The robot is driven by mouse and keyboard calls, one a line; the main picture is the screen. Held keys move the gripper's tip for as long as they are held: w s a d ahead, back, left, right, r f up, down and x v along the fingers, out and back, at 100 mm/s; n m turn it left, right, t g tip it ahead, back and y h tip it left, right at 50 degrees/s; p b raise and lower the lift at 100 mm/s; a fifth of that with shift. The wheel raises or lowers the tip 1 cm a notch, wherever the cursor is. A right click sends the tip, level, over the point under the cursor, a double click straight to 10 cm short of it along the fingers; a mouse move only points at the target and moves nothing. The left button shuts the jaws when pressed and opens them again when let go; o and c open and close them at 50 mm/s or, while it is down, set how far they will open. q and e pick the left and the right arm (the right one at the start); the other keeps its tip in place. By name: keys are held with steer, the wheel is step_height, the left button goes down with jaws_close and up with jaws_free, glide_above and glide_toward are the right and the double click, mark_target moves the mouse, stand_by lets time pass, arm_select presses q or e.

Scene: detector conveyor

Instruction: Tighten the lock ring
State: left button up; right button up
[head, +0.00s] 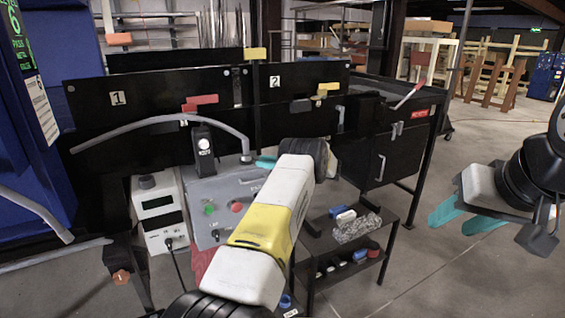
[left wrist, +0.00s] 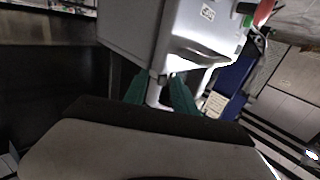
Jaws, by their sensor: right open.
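A grey box (head: 225,198) with a green and a red button stands at the centre of the head view. A grey hose (head: 170,118) arcs over to a collar (head: 246,157) on its top, which looks like the lock ring. My left gripper (head: 265,162) is at this collar, mostly hidden behind my wrist. In the left wrist view its teal fingers (left wrist: 160,88) lie on both sides of a pale pipe (left wrist: 153,96) at the box (left wrist: 145,32). I cannot tell whether they touch it. My right gripper (head: 462,218) is open and empty in the air at the right.
A white meter unit (head: 159,212) stands left of the box. Black panels (head: 140,105) marked 1 and 2 stand behind. A low black cart (head: 312,246) with small parts is to the right, beside a black cabinet (head: 368,160). The floor (head: 440,275) at the right is clear.

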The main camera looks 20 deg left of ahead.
arm_select(q)
steer(key=d, duration=0.7)
steer(key=shift+d, duration=0.35)
steer(key=shift+w, duration=0.1)
